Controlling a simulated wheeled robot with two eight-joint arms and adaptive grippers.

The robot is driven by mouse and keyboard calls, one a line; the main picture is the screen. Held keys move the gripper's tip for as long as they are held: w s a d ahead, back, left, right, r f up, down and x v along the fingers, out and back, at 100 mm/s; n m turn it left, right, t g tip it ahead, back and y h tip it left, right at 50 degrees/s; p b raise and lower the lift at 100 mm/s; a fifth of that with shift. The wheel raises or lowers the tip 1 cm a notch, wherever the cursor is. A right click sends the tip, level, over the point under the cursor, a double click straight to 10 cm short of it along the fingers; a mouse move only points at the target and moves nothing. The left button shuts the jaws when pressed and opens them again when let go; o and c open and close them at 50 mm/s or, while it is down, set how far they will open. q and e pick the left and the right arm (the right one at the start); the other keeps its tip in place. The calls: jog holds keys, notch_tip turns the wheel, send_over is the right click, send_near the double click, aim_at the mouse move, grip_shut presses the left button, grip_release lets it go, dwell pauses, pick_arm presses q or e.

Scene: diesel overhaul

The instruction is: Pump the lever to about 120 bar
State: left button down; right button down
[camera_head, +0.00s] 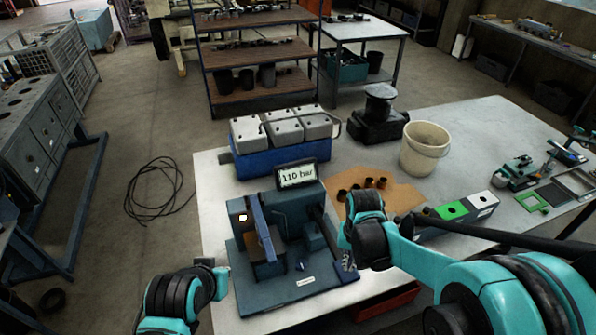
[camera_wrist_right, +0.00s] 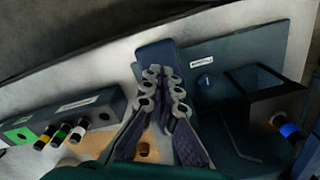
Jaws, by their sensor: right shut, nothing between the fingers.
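The dark blue test stand (camera_head: 285,300) sits on the light table, and its display (camera_head: 297,176) reads 110 bar. My right gripper (camera_head: 348,262) is at the stand's right side, pointing down. In the right wrist view its fingers (camera_wrist_right: 163,85) are together with nothing between them. A blue, flat-ended bar (camera_wrist_right: 155,54), which looks like the lever, lies just beyond the fingertips; I cannot tell whether they touch it.
A cardboard sheet with dark parts (camera_head: 370,183), a box with green and white tops (camera_head: 452,212) and a cream bucket (camera_head: 425,148) are right of the stand. A blue crate with grey blocks (camera_head: 240,165) stands behind it. A red bin (camera_head: 385,303) is below the table's front edge.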

jog(key=shift+r+p, duration=1.35)
jog(key=shift+r, duration=0.65)
